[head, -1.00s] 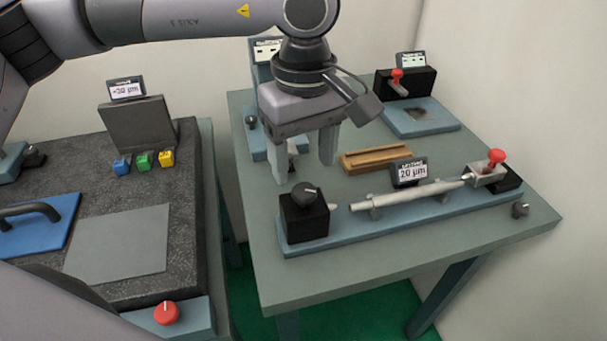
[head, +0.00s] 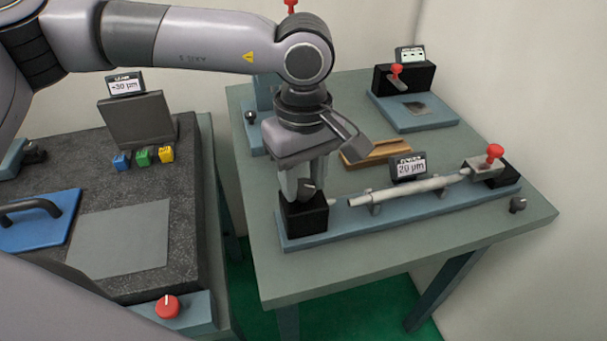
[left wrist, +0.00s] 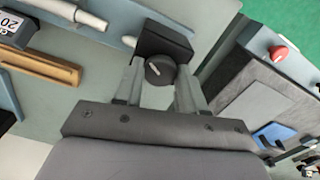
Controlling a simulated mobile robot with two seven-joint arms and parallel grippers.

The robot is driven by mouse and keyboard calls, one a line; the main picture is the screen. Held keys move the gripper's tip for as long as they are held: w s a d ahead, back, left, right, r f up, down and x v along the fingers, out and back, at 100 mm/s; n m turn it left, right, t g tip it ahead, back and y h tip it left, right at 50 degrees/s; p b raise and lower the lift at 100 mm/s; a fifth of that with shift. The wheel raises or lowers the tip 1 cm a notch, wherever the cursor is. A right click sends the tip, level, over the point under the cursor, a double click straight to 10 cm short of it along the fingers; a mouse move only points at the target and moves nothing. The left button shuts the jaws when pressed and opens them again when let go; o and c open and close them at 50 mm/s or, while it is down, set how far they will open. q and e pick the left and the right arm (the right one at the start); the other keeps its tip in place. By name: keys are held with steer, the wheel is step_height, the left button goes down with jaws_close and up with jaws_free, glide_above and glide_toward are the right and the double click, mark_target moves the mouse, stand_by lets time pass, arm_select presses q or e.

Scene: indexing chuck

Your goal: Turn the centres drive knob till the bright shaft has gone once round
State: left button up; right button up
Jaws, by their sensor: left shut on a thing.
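The centres drive knob, a dark round knob with a pale pointer line (left wrist: 160,70), sits on top of the black block (head: 304,219) at the left end of the blue centres base (head: 400,221). My left gripper (head: 304,193) points down over the block, with its fingers on either side of the knob; it is shut on the knob. The left wrist view shows the fingers (left wrist: 159,88) flanking it. The bright shaft (head: 410,190) lies across two rests, its left end just short of the block's small centre and its right end at the red-knobbed tailstock (head: 486,165). My right gripper is not in view.
A display reading 20 µm (head: 408,167) stands behind the shaft. A wooden V-block (head: 375,152) lies farther back. A second black fixture with a red knob (head: 404,80) is at the back right. A granite plate (head: 185,215) with a red knob (head: 167,306) is at left.

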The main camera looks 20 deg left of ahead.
arm_select(q)
steer(key=n+b, duration=0.2)
steer(key=b, duration=0.1)
steer(key=shift+f+n, duration=0.25)
steer(key=shift+n, duration=0.15)
steer(key=n+b, duration=0.3)
steer(key=shift+n, duration=0.3)
steer(key=n+b, duration=0.3)
steer(key=n, duration=0.3)
steer(key=shift+r+b, duration=0.15)
steer(key=shift+b, duration=0.2)
steer(key=shift+n+b, duration=0.4)
steer(key=shift+n, duration=0.6)
steer(key=n+b, duration=0.1)
steer(key=n, duration=0.1)
steer(key=shift+n, duration=0.4)
steer(key=shift+r+n+b, duration=0.15)
steer(key=shift+n+b, duration=0.25)
steer(key=shift+n, duration=1.4)
